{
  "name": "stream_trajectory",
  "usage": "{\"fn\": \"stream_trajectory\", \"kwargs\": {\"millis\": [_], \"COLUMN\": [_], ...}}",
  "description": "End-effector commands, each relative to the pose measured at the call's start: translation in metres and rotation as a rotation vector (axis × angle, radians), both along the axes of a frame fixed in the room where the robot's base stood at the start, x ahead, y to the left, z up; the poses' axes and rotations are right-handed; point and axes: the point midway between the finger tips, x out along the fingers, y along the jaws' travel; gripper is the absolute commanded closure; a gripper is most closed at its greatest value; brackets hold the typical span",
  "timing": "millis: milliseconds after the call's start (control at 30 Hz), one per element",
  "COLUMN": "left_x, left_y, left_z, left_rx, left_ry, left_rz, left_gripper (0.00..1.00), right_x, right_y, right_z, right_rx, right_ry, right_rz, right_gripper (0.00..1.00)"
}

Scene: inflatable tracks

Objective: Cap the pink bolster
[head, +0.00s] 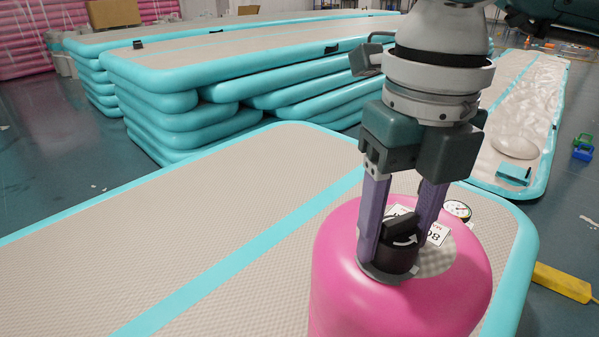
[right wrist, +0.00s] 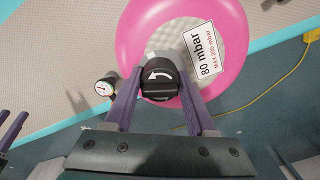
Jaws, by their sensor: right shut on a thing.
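The pink bolster (head: 400,295) stands upright on the beige mat, with a beige textured centre on its top. It also shows in the right wrist view (right wrist: 233,40). A black cap (head: 402,230) with a white curved arrow sits upright over the grey valve ring (head: 385,275) on the bolster's top. My right gripper (head: 398,240) points down with its purple fingers shut on the cap's sides. The cap shows between the fingers in the right wrist view (right wrist: 160,78). Whether it is fully seated is hidden. Purple parts, seemingly my left gripper (right wrist: 12,130), show at the left edge there.
A pressure gauge (head: 456,210) and a white "80 mbar" label (right wrist: 203,50) are beside the cap. Stacked teal-edged mats (head: 200,80) stand behind. A yellow block (head: 563,282) lies on the floor at right. The beige mat (head: 130,240) left of the bolster is clear.

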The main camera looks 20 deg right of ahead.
Motion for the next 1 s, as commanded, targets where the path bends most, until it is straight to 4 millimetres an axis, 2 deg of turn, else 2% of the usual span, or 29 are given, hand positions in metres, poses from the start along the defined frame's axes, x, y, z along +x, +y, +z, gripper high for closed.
{"fn": "stream_trajectory", "kwargs": {"millis": [100,300,333,633,867,1000], "left_x": [0.000,0.000,0.000,0.000,0.000,0.000], "left_y": [0.000,0.000,0.000,0.000,0.000,0.000], "left_z": [-0.004,-0.003,-0.003,-0.003,-0.003,0.003], "left_rx": [0.000,0.000,0.000,0.001,0.001,0.001], "left_ry": [0.000,0.000,0.000,0.000,0.000,0.000], "left_rz": [0.000,0.000,0.000,-0.001,-0.001,-0.001], "left_gripper": [0.50,0.50,0.50,0.50,0.50,0.50], "right_x": [0.000,0.000,0.000,0.000,0.000,0.000], "right_y": [0.000,0.000,0.000,0.000,0.000,0.000], "right_z": [0.000,0.000,0.000,0.000,0.001,0.012], "right_rx": [0.000,0.001,0.000,0.000,0.000,0.001], "right_ry": [-0.001,0.001,0.001,0.000,0.001,-0.001], "right_rz": [0.079,0.092,0.091,0.089,0.089,0.089], "right_gripper": [1.00,1.00,0.43,0.09,0.09,0.09]}}
